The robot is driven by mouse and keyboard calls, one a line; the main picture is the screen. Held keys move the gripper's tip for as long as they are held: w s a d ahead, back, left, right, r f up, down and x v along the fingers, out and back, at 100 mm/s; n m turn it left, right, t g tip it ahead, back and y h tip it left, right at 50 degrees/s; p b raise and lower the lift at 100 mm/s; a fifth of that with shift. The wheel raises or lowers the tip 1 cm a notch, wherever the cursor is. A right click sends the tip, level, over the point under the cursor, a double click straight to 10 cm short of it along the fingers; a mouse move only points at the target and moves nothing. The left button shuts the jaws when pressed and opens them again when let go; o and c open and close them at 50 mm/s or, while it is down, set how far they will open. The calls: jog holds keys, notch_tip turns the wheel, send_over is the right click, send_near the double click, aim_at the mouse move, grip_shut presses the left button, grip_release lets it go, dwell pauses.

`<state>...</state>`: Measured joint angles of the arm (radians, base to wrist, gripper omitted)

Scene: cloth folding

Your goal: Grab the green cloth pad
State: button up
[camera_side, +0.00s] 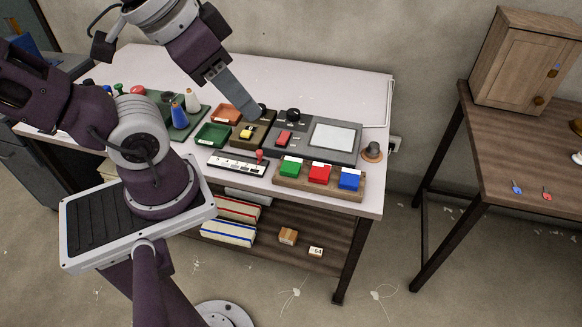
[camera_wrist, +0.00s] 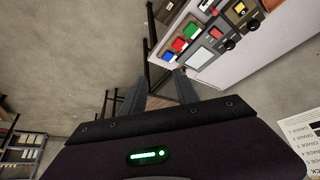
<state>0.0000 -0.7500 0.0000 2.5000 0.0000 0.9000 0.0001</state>
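The green cloth pad (camera_side: 290,166) lies at the left end of a wooden tray (camera_side: 318,188), beside a red pad (camera_side: 319,173) and a blue pad (camera_side: 349,179). The green pad also shows in the wrist view (camera_wrist: 191,31), near the top. My gripper (camera_side: 251,110) is above the back part of the table, behind and left of the green pad in the side view, and apart from it. In the wrist view its two grey fingers (camera_wrist: 160,82) stand apart with nothing between them.
A grey panel with a pale screen (camera_side: 332,136) sits behind the tray. A wooden side table (camera_side: 520,140) stands further right, across a gap.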

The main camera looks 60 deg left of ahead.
jog(key=o, duration=0.4)
